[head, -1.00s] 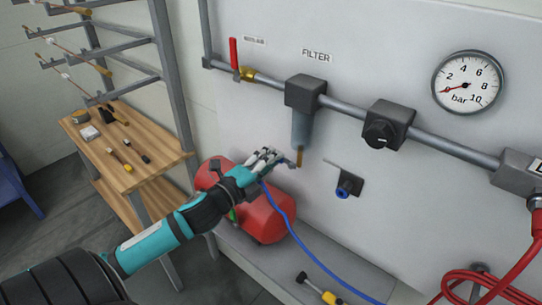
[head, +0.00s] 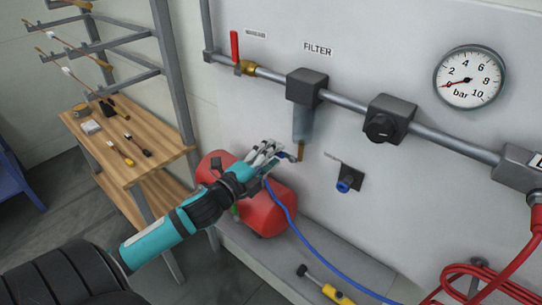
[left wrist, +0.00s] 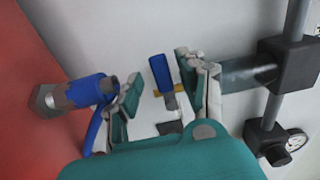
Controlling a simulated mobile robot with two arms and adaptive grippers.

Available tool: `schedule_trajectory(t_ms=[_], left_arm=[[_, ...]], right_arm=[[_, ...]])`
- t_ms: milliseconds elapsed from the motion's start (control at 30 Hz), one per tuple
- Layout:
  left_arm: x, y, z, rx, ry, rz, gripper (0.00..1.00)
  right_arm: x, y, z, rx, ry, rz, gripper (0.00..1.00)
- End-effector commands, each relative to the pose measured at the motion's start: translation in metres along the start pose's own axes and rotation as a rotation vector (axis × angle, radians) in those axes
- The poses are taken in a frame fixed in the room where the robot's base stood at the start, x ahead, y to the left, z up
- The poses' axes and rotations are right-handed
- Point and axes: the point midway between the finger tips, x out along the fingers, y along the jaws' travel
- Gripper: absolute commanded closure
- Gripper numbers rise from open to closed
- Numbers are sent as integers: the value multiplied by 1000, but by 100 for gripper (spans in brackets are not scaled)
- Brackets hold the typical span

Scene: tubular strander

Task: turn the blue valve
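The blue valve handle (left wrist: 159,68) shows in the left wrist view, standing on a brass stem below the filter bowl (left wrist: 247,74). In the head view only a small blue part (head: 287,155) shows beside the fingertips, next to the brass end of the filter bowl (head: 302,125). My left gripper (head: 283,152) reaches to the valve from the left. In the left wrist view its fingers (left wrist: 158,88) are apart, one on each side of the blue handle, with visible gaps. Whether a finger touches it I cannot tell. My right gripper is in neither view.
A red tank (head: 268,210) lies just below my left gripper. A blue hose (head: 288,212) runs down to the right from there. A blue fitting (left wrist: 88,91) is close to the fingers in the left wrist view. A wooden shelf (head: 160,155) stands left; a gauge (head: 468,77) is upper right.

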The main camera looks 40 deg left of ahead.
Motion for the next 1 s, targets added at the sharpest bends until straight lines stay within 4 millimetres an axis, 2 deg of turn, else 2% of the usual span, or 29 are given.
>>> schedule_trajectory(t_ms=[233,367,467,800,1000], left_arm=[[0,-1,0,2,0,-2,59],[-7,0,0,1,0,0,59],[-20,1,0,1,-1,2,59],[-81,1,0,-1,-2,3,59],[-108,1,0,0,-2,1,59]], right_arm=[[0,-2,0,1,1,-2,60],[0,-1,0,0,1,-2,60],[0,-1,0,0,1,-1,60],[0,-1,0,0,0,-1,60],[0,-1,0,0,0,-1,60]])
